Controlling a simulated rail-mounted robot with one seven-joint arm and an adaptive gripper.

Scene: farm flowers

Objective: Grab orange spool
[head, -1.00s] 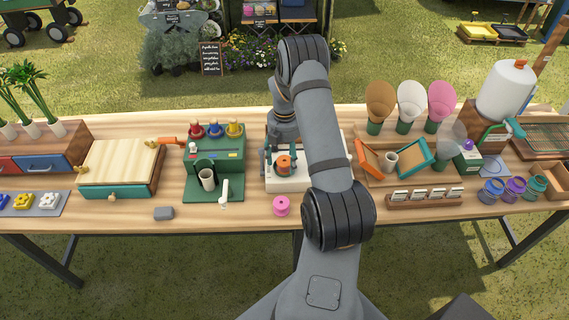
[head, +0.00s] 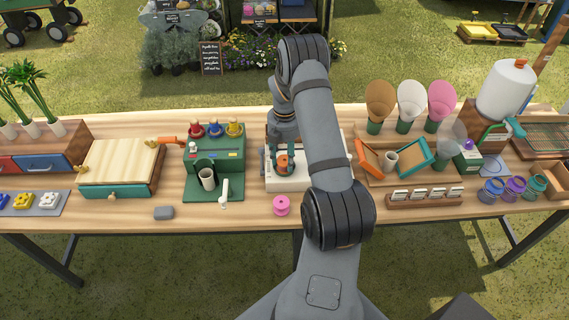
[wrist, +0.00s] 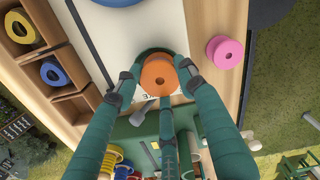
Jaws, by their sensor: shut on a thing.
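The orange spool (wrist: 159,75) is between the fingers of my gripper (wrist: 158,78) in the wrist view, with its round top and centre hole facing the camera. My gripper is shut on it, one green finger on each side and a third lower down. In the head view the orange spool (head: 284,164) shows between the fingers, over the white board (head: 290,184) near the middle of the table. I cannot tell whether the spool touches the board.
A pink spool (head: 281,205) stands on the table in front of the board. A green machine (head: 214,153) with coloured knobs is to the left. An orange tray (head: 371,158) and a teal tray (head: 413,153) are to the right. The wrist view shows a wooden rack (wrist: 70,104) holding yellow and blue rings.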

